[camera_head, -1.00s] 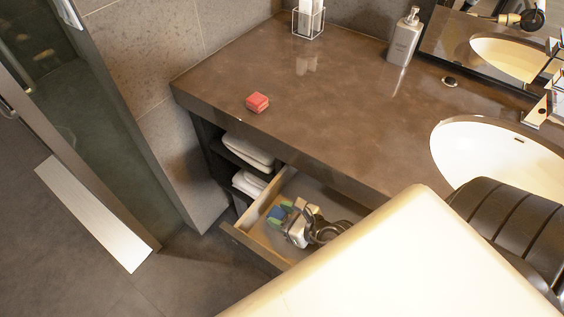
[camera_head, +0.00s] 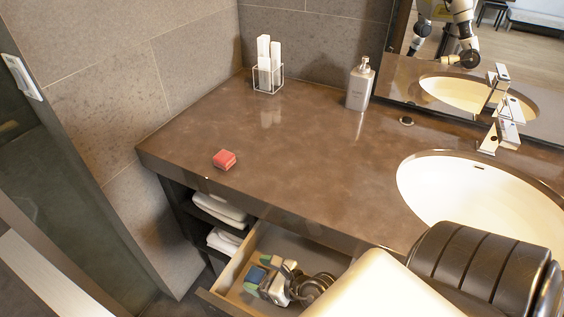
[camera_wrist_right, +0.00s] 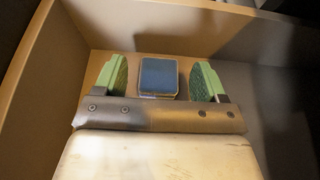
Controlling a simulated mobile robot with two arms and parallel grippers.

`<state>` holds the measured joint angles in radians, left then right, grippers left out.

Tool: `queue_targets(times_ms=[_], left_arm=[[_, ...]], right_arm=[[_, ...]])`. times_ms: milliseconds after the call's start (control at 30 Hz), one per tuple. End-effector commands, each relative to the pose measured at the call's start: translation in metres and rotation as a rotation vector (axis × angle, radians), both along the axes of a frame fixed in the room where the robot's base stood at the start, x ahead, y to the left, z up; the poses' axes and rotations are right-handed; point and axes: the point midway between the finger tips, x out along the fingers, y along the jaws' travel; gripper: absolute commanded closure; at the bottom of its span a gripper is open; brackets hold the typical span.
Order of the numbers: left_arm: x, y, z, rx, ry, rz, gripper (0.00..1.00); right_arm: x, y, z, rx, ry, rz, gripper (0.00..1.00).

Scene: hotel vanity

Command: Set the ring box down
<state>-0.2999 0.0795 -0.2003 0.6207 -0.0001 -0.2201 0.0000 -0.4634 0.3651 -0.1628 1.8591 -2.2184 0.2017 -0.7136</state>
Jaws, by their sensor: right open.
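A small dark blue box, which I take to be the ring box, lies in the open drawer (camera_head: 222,302). It shows in the right wrist view (camera_wrist_right: 158,77) on the drawer floor near a corner. My right gripper (camera_wrist_right: 160,82) is open, with one green-padded finger on each side of the box and a gap at both sides. In the head view the right gripper (camera_head: 270,273) is inside the drawer beside the blue box (camera_head: 256,274). My left gripper is not in view.
A small red box (camera_head: 224,159) sits on the brown counter (camera_head: 300,185). A clear-sided holder (camera_head: 268,78), a soap dispenser (camera_head: 360,85) and a sink (camera_head: 470,190) are farther back or right. Folded towels (camera_head: 222,210) are on shelves beside the drawer. Drawer walls surround the gripper.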

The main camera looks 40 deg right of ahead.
Motion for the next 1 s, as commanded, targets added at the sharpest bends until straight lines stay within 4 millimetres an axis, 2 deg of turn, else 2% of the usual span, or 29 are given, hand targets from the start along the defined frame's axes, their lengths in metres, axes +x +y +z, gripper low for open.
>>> queue_targets(times_ms=[133, 200, 500, 700, 1000], left_arm=[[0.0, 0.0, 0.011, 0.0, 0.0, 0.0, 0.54], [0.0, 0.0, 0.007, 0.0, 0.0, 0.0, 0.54], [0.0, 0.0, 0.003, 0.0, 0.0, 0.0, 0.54], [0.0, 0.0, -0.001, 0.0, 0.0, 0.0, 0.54], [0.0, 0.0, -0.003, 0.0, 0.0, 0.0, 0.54]], right_arm=[[-0.001, 0.0, 0.015, 0.0, 0.001, 0.0, 0.28], [-0.012, -0.004, 0.013, -0.002, 0.007, 0.001, 0.28], [-0.066, -0.026, 0.037, -0.003, 0.005, 0.003, 0.28], [-0.09, -0.037, 0.049, -0.002, 0.002, 0.003, 0.28], [-0.103, -0.042, 0.057, -0.001, 0.001, 0.001, 0.28]])
